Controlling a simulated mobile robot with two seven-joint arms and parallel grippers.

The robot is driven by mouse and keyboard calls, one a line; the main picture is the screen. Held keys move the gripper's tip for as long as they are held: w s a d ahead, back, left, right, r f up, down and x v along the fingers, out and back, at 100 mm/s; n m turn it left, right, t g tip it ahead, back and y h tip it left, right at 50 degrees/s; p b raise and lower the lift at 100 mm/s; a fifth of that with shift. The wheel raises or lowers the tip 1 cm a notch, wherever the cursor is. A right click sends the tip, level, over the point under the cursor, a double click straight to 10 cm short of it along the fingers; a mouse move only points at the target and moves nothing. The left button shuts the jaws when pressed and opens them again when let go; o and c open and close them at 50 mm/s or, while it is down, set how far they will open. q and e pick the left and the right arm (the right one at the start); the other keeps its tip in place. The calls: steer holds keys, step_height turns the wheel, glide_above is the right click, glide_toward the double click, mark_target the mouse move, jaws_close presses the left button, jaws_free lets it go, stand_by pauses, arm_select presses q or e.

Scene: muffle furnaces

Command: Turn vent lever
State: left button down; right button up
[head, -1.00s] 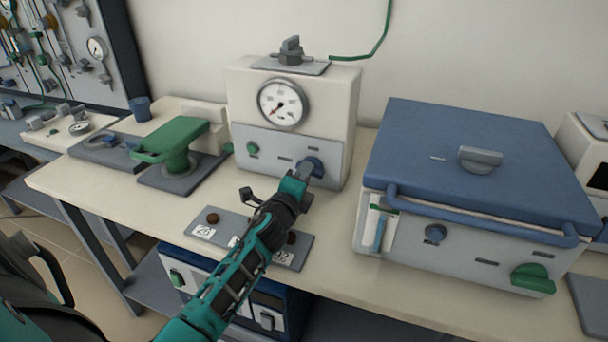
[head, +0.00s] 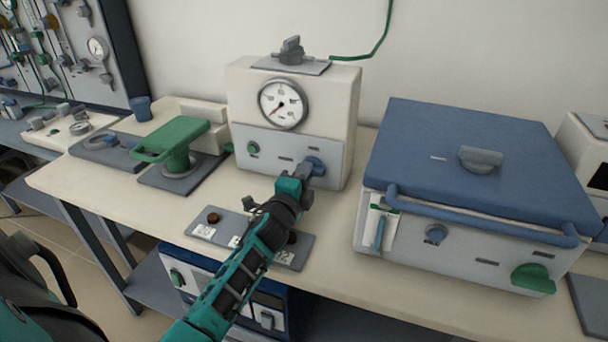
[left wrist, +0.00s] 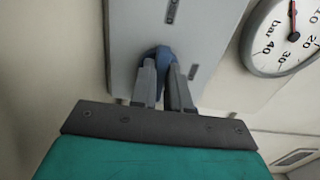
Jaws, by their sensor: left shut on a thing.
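A cream box with a grey front panel (head: 267,148) stands on the bench in the head view. Low on the right of this panel is a round blue knob or lever (head: 318,165), which I take to be the vent lever. It also shows in the left wrist view (left wrist: 163,57). My left gripper (head: 306,173) reaches it from the front. In the left wrist view its two grey fingers (left wrist: 164,82) are shut on the blue part from either side. The fingers hide some of it. My right gripper is not in view.
A round pressure gauge (head: 283,103) sits above the panel. A blue-lidded furnace (head: 480,160) with a bar handle stands to the right. A green-topped stand (head: 175,146) is on the left. A grey plate with dark knobs (head: 225,226) lies under my left forearm.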

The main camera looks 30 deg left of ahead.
arm_select(q)
steer(key=c, duration=1.1)
jaws_free()
steer(key=v, duration=1.3)
steer(key=shift+a, duration=0.1)
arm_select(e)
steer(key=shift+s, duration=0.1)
arm_select(q)
steer(key=shift+f, duration=0.1)
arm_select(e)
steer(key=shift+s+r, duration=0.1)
